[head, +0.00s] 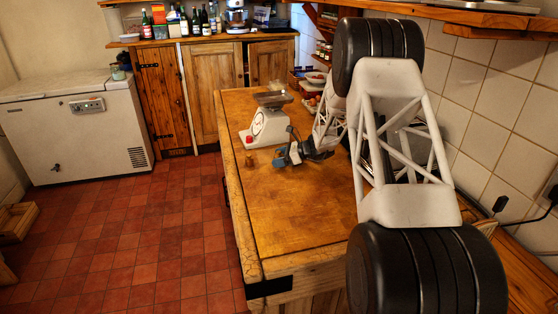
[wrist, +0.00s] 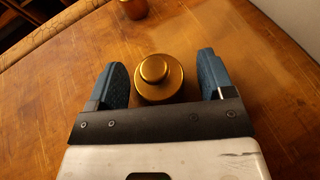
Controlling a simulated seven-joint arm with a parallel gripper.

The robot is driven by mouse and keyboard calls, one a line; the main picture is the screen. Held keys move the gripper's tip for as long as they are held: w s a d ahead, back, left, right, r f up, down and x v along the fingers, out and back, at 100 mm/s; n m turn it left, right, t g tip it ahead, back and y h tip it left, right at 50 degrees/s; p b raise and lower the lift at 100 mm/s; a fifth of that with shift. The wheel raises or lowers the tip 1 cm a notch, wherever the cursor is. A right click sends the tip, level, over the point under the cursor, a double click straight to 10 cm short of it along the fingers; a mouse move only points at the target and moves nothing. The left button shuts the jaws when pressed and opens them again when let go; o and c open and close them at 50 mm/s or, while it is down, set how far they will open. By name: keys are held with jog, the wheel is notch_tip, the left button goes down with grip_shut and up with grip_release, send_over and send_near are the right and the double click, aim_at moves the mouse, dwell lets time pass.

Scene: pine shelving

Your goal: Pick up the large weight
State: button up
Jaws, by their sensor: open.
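A large brass weight (wrist: 158,82) with a round knob stands upright on the wooden counter (wrist: 230,40) in the wrist view. My gripper (wrist: 160,76) is open, with one blue finger on each side of the weight and a visible gap to each. The jaws hold nothing. A smaller brass weight (wrist: 133,8) stands beyond, at the top edge of the wrist view. In the head view my gripper (head: 286,158) is low over the counter, and a small brass weight (head: 249,161) stands to its left. The large weight is hard to make out there, close to the fingers.
A white kitchen scale (head: 268,125) stands on the counter behind my gripper. A bowl (head: 316,78) and other items sit further back. The tiled wall (head: 490,110) bounds the right side. The front of the counter is clear, and its left edge drops to the red floor.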

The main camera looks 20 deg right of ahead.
aim_at(279, 152)
dwell(0.5)
jog(key=c, duration=1.3)
jog(key=shift+r, duration=0.2)
jog(key=shift+r, duration=1.35)
jog(key=shift+s+r, duration=0.2)
jog(key=shift+r, duration=0.15)
jog(key=s, duration=0.5)
jog(key=s+a+r, duration=0.1)
jog(key=s, duration=0.9)
jog(key=shift+s+a+r, duration=0.15)
jog(key=shift+s+a, duration=0.05)
jog(key=shift+s, duration=0.05)
